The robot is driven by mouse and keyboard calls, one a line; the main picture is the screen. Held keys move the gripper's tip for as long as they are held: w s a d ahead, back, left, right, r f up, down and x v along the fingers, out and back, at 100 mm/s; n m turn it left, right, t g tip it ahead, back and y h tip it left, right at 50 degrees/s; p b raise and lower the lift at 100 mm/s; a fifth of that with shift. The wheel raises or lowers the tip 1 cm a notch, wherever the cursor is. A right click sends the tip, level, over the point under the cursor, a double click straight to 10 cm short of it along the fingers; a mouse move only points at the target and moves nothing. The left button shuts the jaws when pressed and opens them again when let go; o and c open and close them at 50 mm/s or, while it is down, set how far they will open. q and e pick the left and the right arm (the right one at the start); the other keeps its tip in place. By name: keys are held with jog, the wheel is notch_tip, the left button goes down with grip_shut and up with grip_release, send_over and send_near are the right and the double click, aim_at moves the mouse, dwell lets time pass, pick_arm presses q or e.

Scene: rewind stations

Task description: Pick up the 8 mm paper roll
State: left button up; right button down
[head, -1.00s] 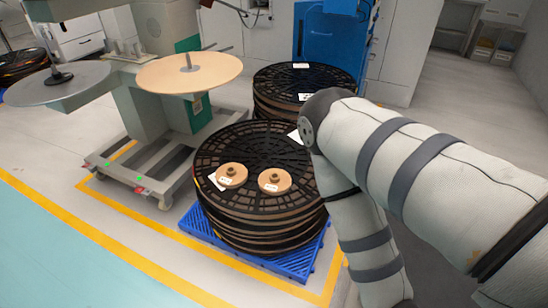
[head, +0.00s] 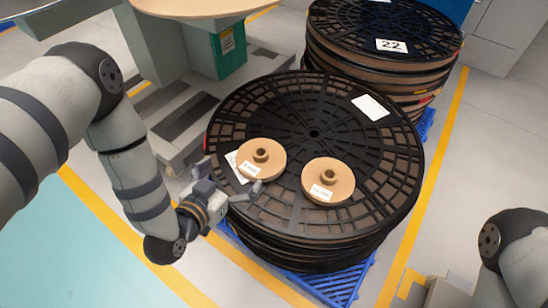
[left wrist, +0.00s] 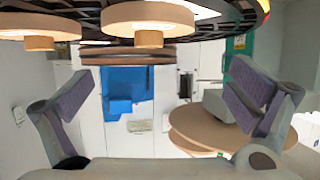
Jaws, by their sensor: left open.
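Two tan paper rolls with raised cores lie on the top black reel of a stack. The left roll (head: 262,158) carries a small label that seems to read 8 mm; the right roll (head: 328,181) has a longer label, apparently 12 mm. My left gripper (head: 228,178) is open and empty at the reel's near-left edge, just short of the left roll. The left wrist view is upside down: the left roll (left wrist: 150,14) hangs at top centre, above and between the spread fingers (left wrist: 160,100), and the right roll (left wrist: 38,27) is at top left. My right gripper is out of view.
The black reel stack (head: 314,225) stands on a blue pallet (head: 340,283). A second reel stack (head: 385,70), marked 22, stands behind it. A machine with a tan disc (head: 195,8) is at back left.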

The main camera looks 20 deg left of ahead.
aim_at(253, 151)
pick_arm(q)
jog(key=b+x, duration=0.3)
jog(key=x, duration=0.9)
jog(key=shift+w+a+r, duration=0.1)
jog(key=shift+r, duration=0.05)
jog(key=c, duration=1.5)
jog(key=shift+o, duration=0.2)
